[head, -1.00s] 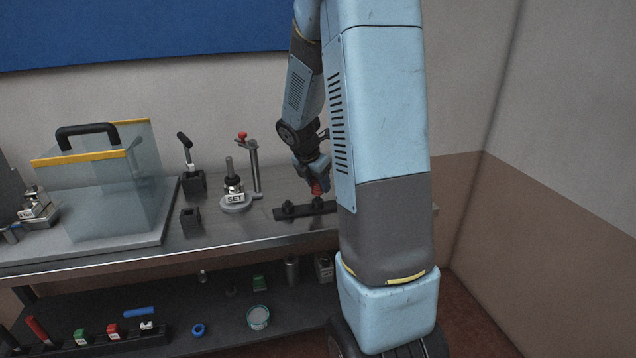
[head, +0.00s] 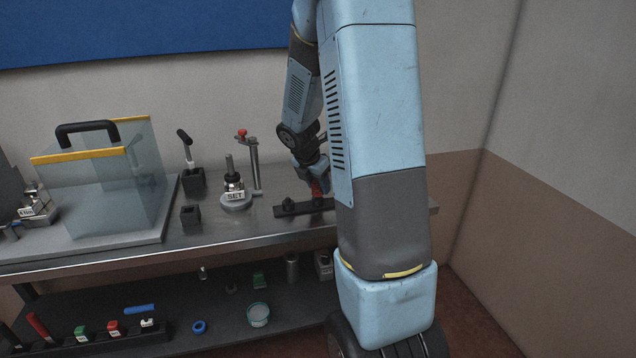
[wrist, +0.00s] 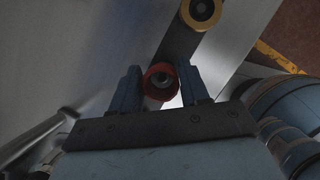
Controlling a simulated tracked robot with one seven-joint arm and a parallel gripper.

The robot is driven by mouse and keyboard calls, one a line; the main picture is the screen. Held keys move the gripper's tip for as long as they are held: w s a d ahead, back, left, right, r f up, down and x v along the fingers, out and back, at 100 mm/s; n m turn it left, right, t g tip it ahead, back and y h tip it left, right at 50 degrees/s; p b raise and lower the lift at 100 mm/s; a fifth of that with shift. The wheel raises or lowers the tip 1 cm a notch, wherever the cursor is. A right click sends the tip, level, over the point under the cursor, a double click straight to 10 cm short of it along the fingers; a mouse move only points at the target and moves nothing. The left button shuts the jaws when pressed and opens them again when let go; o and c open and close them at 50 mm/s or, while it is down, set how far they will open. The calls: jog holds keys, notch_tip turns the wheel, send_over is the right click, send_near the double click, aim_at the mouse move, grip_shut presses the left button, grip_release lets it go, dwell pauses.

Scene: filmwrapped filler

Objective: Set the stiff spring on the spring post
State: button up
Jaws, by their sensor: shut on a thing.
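My gripper (wrist: 160,85) is shut on a red ring-shaped thing, likely the stiff spring (wrist: 151,71), seen end-on between the two fingers in the wrist view. In the head view the red spring (head: 319,188) shows under my gripper, upright at the dark rack (head: 284,213). I cannot tell whether it touches the rack. An upright metal post (head: 229,163), possibly the spring post, stands on a round grey base with a "SET" label, left of my gripper. My upper arm hides the rack's right end.
A taller rod with a red knob (head: 241,133) stands beside the post. Small black holders (head: 191,217) and a clear guard box (head: 100,190) are further left. A yellow ring (wrist: 201,10) sits on the rack. The lower shelf holds several small parts.

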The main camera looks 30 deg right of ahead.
jog(key=shift+f, duration=0.55)
jog(key=o, duration=1.1)
jog(key=shift+r, duration=0.1)
jog(key=v, duration=1.3)
jog(key=shift+a+r, duration=0.2)
jog(key=s+a+r+m+t+y, duration=0.1)
jog(key=s+a+r+m, duration=0.2)
jog(key=s+m, duration=0.4)
jog(key=s+a+r+m+t+y, duration=0.1)
jog(key=s+a+r+m, duration=0.2)
jog(key=s+a+m, duration=0.3)
jog(key=s+a+r+m+t+y, duration=0.1)
jog(key=s+a+r+m, duration=0.3)
jog(key=s+m, duration=0.5)
jog(key=shift+s+a+t+y, duration=0.2)
jog(key=shift+s+y, duration=0.1)
jog(key=shift+s, duration=0.15)
jog(key=shift+s+a+t+y, duration=0.1)
jog(key=shift+s+t+y, duration=0.15)
jog(key=shift+s, duration=0.2)
